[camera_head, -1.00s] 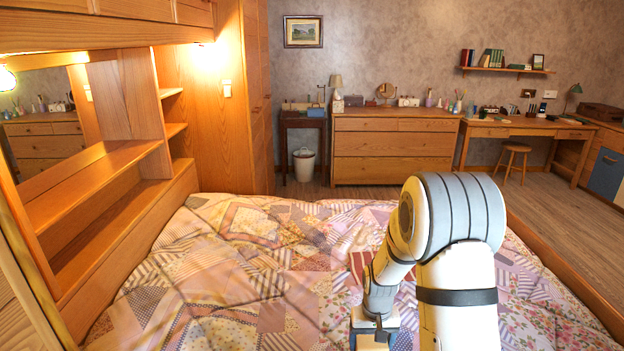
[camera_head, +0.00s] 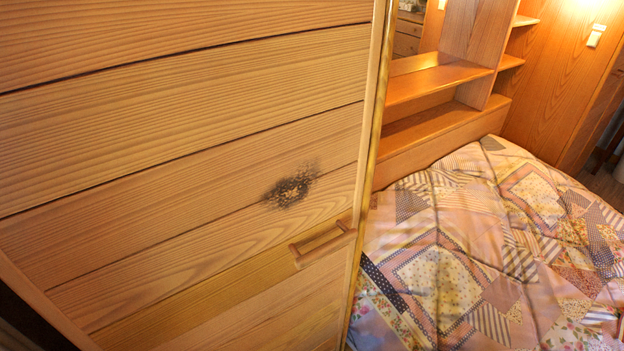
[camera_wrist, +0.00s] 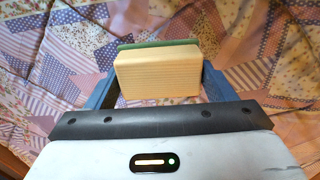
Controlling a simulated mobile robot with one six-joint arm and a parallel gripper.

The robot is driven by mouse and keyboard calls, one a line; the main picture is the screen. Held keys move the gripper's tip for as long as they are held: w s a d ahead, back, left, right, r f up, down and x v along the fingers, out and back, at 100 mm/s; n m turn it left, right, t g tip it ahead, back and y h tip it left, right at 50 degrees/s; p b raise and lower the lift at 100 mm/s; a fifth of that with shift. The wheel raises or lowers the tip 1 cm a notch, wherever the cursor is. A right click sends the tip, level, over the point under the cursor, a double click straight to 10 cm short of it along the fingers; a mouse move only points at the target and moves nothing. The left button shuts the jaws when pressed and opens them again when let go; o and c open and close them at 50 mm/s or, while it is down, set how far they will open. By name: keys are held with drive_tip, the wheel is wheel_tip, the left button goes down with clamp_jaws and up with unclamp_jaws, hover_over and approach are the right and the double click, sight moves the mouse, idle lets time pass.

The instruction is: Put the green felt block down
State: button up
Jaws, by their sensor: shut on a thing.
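My gripper (camera_wrist: 159,85) shows in the wrist view, with a blue finger on each side, shut on a block. The block (camera_wrist: 157,74) has a pale wood-coloured, finely ribbed body, with a green felt layer (camera_wrist: 160,43) along its far edge. It is held over the patchwork quilt (camera_wrist: 240,48); I cannot tell how far above it. Neither the gripper nor the block is in the head view.
In the head view a large wooden panel (camera_head: 180,120) with a dark scorched patch (camera_head: 291,190) and a small handle (camera_head: 322,242) fills the left. The quilted bed (camera_head: 480,240) lies to the right. Open shelves (camera_head: 430,80) stand behind it, empty where visible.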

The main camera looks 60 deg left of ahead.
drive_tip(key=shift+f, duration=0.1)
drive_tip(key=s+d+f+b, duration=0.1)
drive_tip(key=s+f+b, duration=0.1)
drive_tip(key=f+b, duration=0.5)
drive_tip(key=s+d+f+b, duration=0.1)
drive_tip(key=s+f+b, duration=0.1)
drive_tip(key=f+b, duration=0.6)
drive_tip(key=s+d+f+b, duration=0.2)
drive_tip(key=s+f+b, duration=0.1)
drive_tip(key=f+b, duration=0.5)
drive_tip(key=shift+f+b, duration=0.2)
drive_tip(key=shift+b, duration=0.9)
drive_tip(key=shift+f, duration=0.1)
drive_tip(key=shift+f, duration=0.15)
drive_tip(key=o, duration=1.1)
drive_tip(key=shift+c, duration=0.2)
